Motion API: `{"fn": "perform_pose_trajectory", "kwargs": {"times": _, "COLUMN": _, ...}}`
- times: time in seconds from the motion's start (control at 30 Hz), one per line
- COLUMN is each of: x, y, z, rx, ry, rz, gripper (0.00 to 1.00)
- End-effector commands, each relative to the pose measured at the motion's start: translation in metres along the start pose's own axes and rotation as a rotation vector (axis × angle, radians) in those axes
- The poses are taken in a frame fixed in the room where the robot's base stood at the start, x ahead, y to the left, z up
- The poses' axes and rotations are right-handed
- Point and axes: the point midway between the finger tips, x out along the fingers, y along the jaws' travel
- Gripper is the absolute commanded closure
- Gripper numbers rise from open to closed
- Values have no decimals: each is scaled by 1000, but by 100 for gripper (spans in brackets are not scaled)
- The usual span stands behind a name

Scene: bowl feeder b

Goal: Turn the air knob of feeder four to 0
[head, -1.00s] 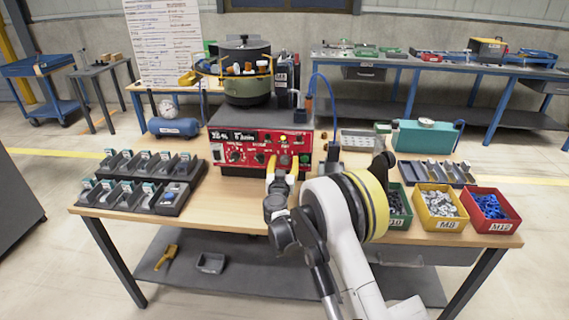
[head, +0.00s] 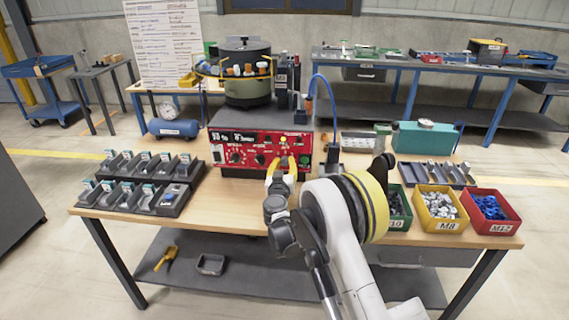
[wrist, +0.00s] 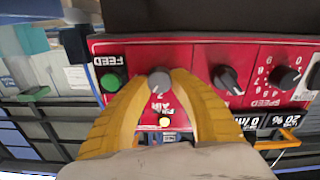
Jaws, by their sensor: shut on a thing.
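The red control panel (head: 228,140) of the feeder faces me below its bowl (head: 247,92). The grey air knob (wrist: 159,81) sits on the panel in the wrist view, with upside-down lettering beside it. My gripper (head: 284,164) reaches the panel from the front. Its two yellow fingers are shut on the air knob, one on each side, as the wrist view (wrist: 159,82) shows. The fingers cover part of the dial marks, so I cannot read the setting. A feeder number is not legible.
Beside the air knob in the wrist view are a green FEED button (wrist: 113,82), a dark knob (wrist: 228,79) and a speed knob (wrist: 285,78). A lit yellow lamp (wrist: 164,122) shows between the fingers.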

Motion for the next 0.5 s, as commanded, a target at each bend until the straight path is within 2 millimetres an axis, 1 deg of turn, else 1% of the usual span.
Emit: {"fn": "perform_pose_trajectory", "kwargs": {"times": 0.5, "x": 0, "y": -2, "z": 0, "rx": -479, "ry": 0, "rz": 0, "gripper": 100}}
